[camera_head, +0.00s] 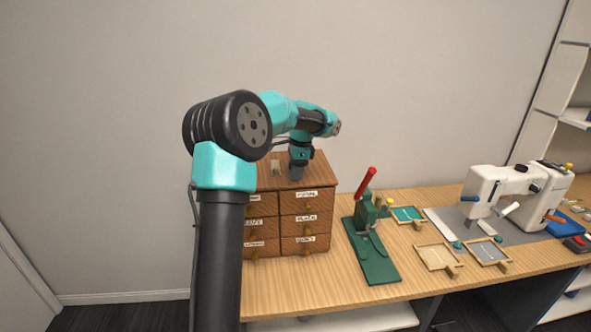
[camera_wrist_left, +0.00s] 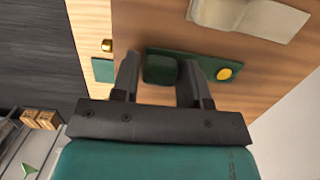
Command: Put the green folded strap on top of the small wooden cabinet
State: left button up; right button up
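The small wooden cabinet (camera_head: 291,225) stands on the table's left part, with labelled drawers and small knobs. My left gripper (camera_head: 296,176) points down over its top. In the left wrist view the green folded strap (camera_wrist_left: 160,68), with a yellow round button at one end, appears to lie on the cabinet's brown top (camera_wrist_left: 150,25). The fingers of my left gripper (camera_wrist_left: 160,88) are apart on either side of the strap's raised part, with small gaps showing, so it looks open. In the head view the strap is hidden behind the gripper. My right gripper is not in view.
A beige folded piece (camera_head: 276,169) also lies on the cabinet top, close to the gripper. Right of the cabinet stand a green hand press (camera_head: 372,240) with a red handle, small trays (camera_head: 437,256) and a white sewing machine (camera_head: 515,190). The table's front left is clear.

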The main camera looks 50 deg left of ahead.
pick_arm(q)
jog(key=o, duration=0.3)
jog(key=shift+r, duration=0.15)
jog(key=r, duration=0.4)
jog(key=w+r, duration=0.1)
jog(key=r, duration=0.3)
jog(key=d+r, duration=0.1)
jog(key=r, duration=0.3)
jog(key=shift+w, duration=0.25)
